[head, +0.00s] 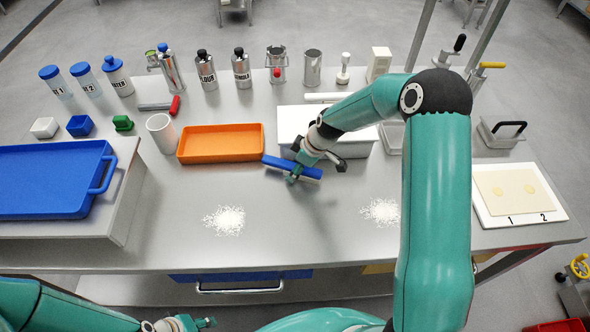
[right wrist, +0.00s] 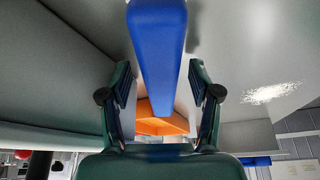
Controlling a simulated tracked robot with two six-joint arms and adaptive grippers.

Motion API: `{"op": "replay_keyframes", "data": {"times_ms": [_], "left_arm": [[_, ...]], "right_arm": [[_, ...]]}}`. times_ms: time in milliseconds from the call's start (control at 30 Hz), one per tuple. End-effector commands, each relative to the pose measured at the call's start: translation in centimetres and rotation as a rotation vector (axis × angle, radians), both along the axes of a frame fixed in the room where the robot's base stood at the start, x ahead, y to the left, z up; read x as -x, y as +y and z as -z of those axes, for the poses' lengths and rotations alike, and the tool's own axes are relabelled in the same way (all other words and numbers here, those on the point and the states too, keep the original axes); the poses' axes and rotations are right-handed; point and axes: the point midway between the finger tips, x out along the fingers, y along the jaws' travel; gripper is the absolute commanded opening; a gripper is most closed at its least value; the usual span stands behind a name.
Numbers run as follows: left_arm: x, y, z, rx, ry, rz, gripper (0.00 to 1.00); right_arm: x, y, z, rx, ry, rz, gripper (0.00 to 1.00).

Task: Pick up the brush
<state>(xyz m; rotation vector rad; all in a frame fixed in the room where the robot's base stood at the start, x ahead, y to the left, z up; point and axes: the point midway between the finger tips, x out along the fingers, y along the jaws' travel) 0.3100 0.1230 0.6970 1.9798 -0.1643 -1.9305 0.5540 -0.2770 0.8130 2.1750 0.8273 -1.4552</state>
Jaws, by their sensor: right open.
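The brush (head: 275,162) shows as a long blue bar between the orange tray and the white box in the head view; any bristles are hidden. My right gripper (head: 300,168) is at the brush, over its middle to right part. In the right wrist view the blue bar (right wrist: 157,45) runs in from the top between the two fingers of my right gripper (right wrist: 157,90). The fingers are apart, with a gap on each side of it. My left gripper (head: 198,323) is low at the bottom edge, away from the brush; its jaw opening is unclear.
An orange tray (head: 220,130) lies just left of the brush, and a white box (head: 290,118) stands behind it. Two patches of white flour (head: 224,221) (head: 380,212) lie on the steel table (head: 300,238). Bottles and tins line the back. The front middle is mostly clear.

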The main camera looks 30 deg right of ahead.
Motion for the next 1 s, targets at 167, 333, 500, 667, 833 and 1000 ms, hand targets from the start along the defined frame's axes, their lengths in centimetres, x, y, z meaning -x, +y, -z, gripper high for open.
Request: {"op": "replay_keyframes", "data": {"times_ms": [167,333,500,667,833,1000], "left_arm": [[0.0,0.0,0.0,0.0,0.0,0.0,0.4],[0.0,0.0,0.0,0.0,0.0,0.0,0.4],[0.0,0.0,0.0,0.0,0.0,0.0,0.4],[0.0,0.0,0.0,0.0,0.0,0.0,0.4],[0.0,0.0,-0.3,0.0,0.0,0.0,0.4],[0.0,0.0,-1.3,0.0,0.0,0.0,0.4]], "right_arm": [[0.0,0.0,0.0,0.0,0.0,-0.001,0.47],[0.0,0.0,0.0,0.0,0.0,-0.001,0.19],[0.0,0.0,0.0,0.0,0.0,-0.001,0.0],[-0.1,0.0,0.0,0.0,0.0,-0.001,0.0],[-0.1,0.0,-0.2,0.0,0.0,-0.001,0.0],[-0.1,0.0,-0.7,0.0,0.0,-0.001,0.0]]}}
